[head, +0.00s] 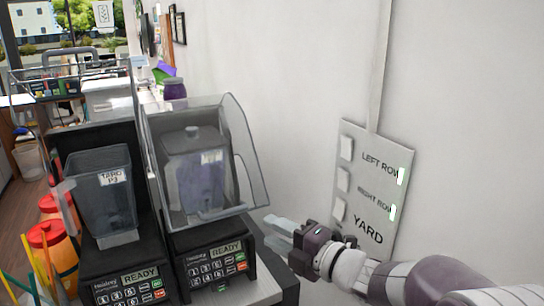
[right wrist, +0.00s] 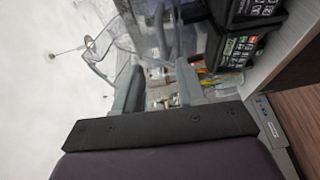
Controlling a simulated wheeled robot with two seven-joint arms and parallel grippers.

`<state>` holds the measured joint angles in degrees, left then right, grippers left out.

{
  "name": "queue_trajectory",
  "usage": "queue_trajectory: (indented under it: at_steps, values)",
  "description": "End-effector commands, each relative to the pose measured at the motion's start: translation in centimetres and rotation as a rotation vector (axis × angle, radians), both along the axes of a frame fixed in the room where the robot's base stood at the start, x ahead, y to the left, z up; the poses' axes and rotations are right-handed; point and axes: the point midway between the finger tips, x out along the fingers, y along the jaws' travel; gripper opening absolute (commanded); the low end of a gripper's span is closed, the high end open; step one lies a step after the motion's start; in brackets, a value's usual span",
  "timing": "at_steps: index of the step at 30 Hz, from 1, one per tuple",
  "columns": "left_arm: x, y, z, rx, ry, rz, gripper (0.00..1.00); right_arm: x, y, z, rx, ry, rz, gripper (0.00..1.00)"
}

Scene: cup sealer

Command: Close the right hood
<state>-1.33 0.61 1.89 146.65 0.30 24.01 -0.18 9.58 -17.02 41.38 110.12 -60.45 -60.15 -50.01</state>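The right hood (head: 250,155) is a clear cover on the right blender (head: 207,240). My left gripper is not in view.
A wall panel (head: 368,190) with switches is behind my right gripper.

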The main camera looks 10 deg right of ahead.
Motion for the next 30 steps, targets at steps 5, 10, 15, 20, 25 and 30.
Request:
queue_trajectory:
  at_steps: [5, 10, 15, 20, 25, 30]
  values:
    - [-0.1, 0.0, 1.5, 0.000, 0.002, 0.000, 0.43, 0.0, 1.5, 0.0, -0.011, 0.018, 0.026, 0.40]
    - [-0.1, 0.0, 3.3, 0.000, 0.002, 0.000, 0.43, 3.0, 4.1, 0.0, -0.011, 0.021, 0.026, 0.40]
    - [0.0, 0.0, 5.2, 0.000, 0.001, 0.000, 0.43, 6.3, 6.8, -0.2, -0.011, 0.018, 0.023, 0.40]
    - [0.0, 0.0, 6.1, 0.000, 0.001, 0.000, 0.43, 8.2, 8.3, -0.6, -0.011, 0.016, 0.021, 0.40]
    - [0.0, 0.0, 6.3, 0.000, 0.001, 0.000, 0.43, 8.9, 8.9, -0.8, -0.010, 0.014, 0.020, 0.40]
    - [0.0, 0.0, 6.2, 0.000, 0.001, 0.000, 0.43, 8.9, 8.9, -0.9, -0.010, 0.014, 0.019, 0.40]
